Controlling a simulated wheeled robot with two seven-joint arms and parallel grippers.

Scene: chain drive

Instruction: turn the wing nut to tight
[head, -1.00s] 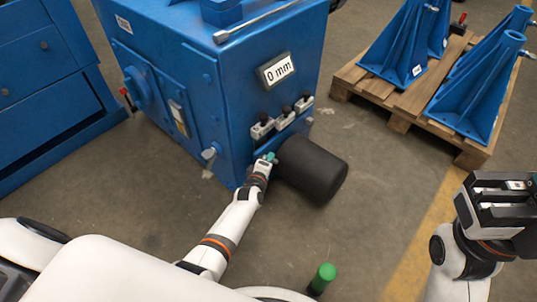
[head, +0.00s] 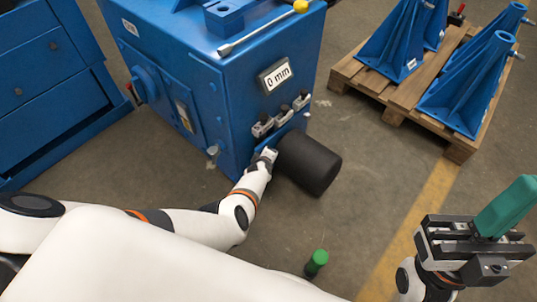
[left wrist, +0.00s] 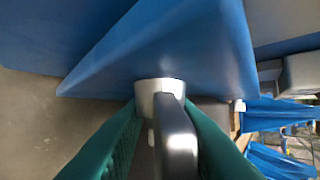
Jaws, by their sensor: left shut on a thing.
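In the left wrist view, the silver wing nut (left wrist: 176,135) shows as a round metal boss with a wing pointing towards the camera, against a blue surface. The green fingers of my left gripper (left wrist: 160,118) are shut on the wing, one on each side. In the head view, my left gripper (head: 268,155) is at the lower corner of the blue machine (head: 235,110), beside the black motor (head: 309,163); the nut is hidden there. My right gripper (head: 480,240) is raised at the lower right, away from the machine, with green finger material; its gap is unclear.
A display (head: 276,75) on the machine reads 0 mm. Several small clamps (head: 282,114) sit below it. A lever with a yellow knob (head: 300,6) lies on top. A pallet (head: 395,105) carries blue brackets. A green-capped post (head: 317,259) stands in front. Floor right of the motor is clear.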

